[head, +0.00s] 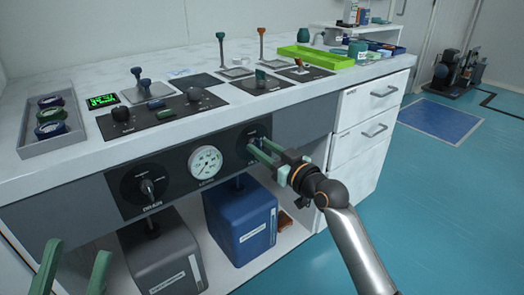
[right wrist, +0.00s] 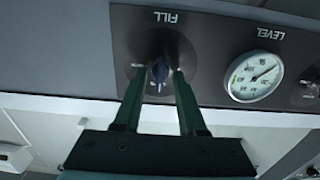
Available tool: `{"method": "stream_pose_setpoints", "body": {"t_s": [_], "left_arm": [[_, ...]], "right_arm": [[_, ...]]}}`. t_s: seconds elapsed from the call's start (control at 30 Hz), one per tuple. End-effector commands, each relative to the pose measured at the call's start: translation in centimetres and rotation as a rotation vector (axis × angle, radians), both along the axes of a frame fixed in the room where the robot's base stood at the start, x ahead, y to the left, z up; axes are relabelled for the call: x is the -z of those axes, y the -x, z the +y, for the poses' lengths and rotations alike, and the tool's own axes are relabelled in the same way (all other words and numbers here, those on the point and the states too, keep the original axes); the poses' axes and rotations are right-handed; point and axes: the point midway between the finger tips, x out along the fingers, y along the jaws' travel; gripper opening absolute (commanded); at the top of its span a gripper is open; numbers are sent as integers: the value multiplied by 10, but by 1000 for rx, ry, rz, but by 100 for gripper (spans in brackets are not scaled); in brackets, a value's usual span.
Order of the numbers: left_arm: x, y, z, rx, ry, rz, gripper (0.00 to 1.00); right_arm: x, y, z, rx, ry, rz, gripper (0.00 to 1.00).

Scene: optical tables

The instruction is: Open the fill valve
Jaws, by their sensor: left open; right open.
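The fill valve is a small dark blue knob (right wrist: 157,76) on a dark plate marked FILL, which looks upside down in the right wrist view. In the head view the fill valve plate (head: 254,134) is at the right end of the front panel, with the knob largely hidden. My right gripper (head: 259,150) is open, its green fingers pointing at this plate. In the right wrist view its fingertips (right wrist: 159,76) lie on either side of the knob; I cannot tell whether they touch it. My left gripper (head: 73,262) is open and empty at the lower left.
A round level gauge (head: 205,162) sits beside the fill plate, with the drain knob (head: 147,187) further left. A blue tank (head: 240,225) and a grey tank (head: 162,262) stand below the panel. White drawers (head: 362,140) are to the right.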

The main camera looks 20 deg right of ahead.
Motion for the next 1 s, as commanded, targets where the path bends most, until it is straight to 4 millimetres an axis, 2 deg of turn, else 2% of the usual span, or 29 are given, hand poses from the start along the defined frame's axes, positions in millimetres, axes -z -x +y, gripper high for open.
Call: {"method": "stream_pose_setpoints", "body": {"t_s": [0.33,0.7,1.0], "left_arm": [[1,0,0,1,-1,2,50],[1,0,0,-1,3,3,50],[1,0,0,-1,6,4,50]], "right_arm": [[0,-3,2,-1,0,0,40],[0,-3,1,0,0,0,0],[0,-3,1,0,0,0,0]]}}
